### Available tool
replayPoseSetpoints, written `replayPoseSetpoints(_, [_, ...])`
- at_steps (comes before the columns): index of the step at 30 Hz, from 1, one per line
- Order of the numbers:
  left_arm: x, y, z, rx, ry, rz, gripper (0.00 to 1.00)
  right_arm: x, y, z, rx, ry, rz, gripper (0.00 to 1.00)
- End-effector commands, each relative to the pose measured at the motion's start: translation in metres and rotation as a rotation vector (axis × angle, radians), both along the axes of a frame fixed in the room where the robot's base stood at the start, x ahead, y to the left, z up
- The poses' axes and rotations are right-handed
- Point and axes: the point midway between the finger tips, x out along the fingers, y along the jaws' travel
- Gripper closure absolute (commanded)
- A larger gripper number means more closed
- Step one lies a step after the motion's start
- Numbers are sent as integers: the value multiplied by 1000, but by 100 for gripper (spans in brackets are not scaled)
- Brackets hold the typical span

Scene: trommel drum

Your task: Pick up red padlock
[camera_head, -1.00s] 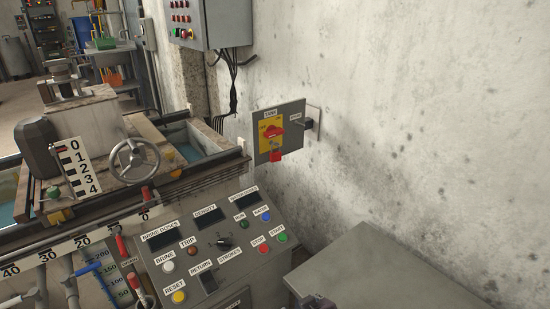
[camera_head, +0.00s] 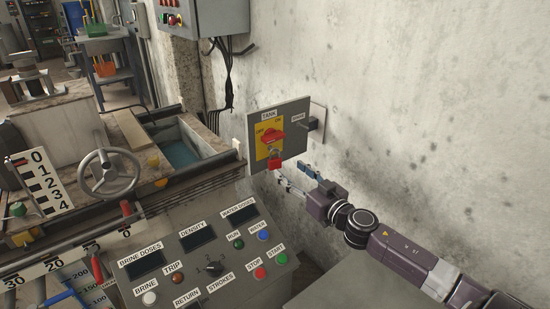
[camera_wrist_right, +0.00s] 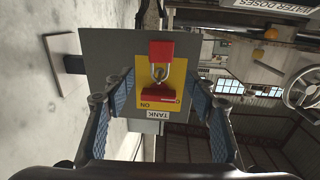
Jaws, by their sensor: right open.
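The red padlock (camera_head: 274,162) hangs by its shackle below the red rotary handle (camera_head: 270,137) on the yellow plate of the grey TANK switch box (camera_head: 291,130). In the right wrist view the picture is turned over, and the padlock (camera_wrist_right: 161,49) shows between the fingers, with its shackle toward the handle (camera_wrist_right: 157,99). My right gripper (camera_head: 291,175) is open and empty just below and to the right of the padlock in the head view. In the wrist view its blue-padded fingers (camera_wrist_right: 160,98) stand wide apart, one on each side, not visibly touching the padlock. My left gripper is not in view.
A sloped control panel (camera_head: 212,250) with buttons stands below left. A grey surface (camera_head: 350,292) lies at the lower right. A handwheel (camera_head: 108,172) is on the left.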

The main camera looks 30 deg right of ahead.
Motion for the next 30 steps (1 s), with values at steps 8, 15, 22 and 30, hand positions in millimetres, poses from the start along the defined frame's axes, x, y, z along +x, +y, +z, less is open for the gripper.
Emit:
replayPoseSetpoints(8, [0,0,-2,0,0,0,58,22,0,0,1,-1,4,49])
replayPoseSetpoints(15, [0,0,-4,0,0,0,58,35,0,1,-1,-2,3,49])
replayPoseSetpoints(22, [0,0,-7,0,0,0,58,61,-1,0,2,-2,3,49])
replayPoseSetpoints(30, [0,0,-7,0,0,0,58,76,0,-1,2,0,3,49])
